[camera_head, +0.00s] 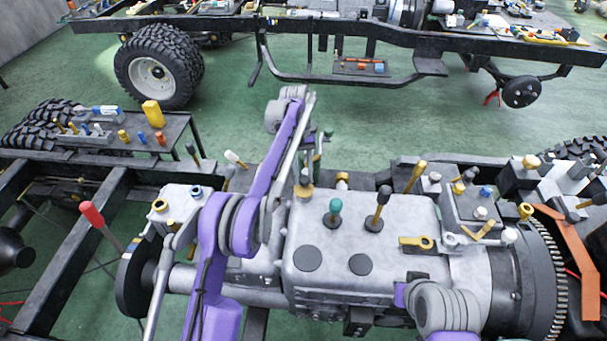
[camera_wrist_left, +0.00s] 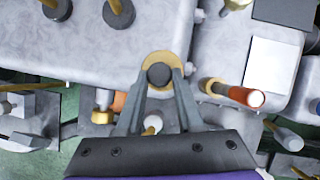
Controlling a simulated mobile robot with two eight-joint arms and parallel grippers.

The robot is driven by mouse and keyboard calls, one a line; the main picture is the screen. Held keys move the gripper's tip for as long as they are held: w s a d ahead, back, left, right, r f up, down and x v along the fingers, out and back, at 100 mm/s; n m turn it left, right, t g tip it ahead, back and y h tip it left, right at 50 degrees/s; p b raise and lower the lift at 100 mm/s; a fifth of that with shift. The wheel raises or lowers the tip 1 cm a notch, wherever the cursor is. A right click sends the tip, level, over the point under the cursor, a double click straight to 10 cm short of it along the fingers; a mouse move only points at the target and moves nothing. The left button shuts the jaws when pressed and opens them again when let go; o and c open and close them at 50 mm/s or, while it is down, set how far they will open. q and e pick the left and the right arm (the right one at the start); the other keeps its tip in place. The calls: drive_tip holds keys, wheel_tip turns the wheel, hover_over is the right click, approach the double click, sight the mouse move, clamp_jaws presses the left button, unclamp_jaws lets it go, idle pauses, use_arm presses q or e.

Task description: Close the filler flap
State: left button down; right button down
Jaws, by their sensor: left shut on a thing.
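My left gripper (camera_head: 305,172) reaches down to the far edge of the grey gearbox housing (camera_head: 405,210). In the left wrist view its fingers (camera_wrist_left: 160,84) are shut on a dark round knob (camera_wrist_left: 159,74). A brass ring (camera_wrist_left: 159,59) shows around the knob. The brass piece (camera_head: 303,192) also shows below the fingers in the head view. I cannot tell for certain whether this is the filler flap, nor how far it stands open. My right gripper is out of view; only part of my right arm shows at the lower right.
A green-knobbed lever (camera_head: 336,206) and a dark-knobbed lever (camera_head: 384,192) rise from the housing close by. An orange-tipped rod (camera_wrist_left: 247,96) stands right of the fingers. A red-handled lever (camera_head: 91,213) stands at the left. A side table (camera_head: 181,127) holds several small parts.

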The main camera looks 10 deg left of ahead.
use_arm(q)
drive_tip(key=c, duration=0.5)
unclamp_jaws()
drive_tip(key=shift+c, duration=0.2)
wheel_tip(320, 180, up, 10)
drive_tip(key=p, duration=0.1)
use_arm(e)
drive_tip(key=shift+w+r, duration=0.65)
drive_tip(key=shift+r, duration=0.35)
use_arm(q)
drive_tip(key=shift+f, duration=0.1)
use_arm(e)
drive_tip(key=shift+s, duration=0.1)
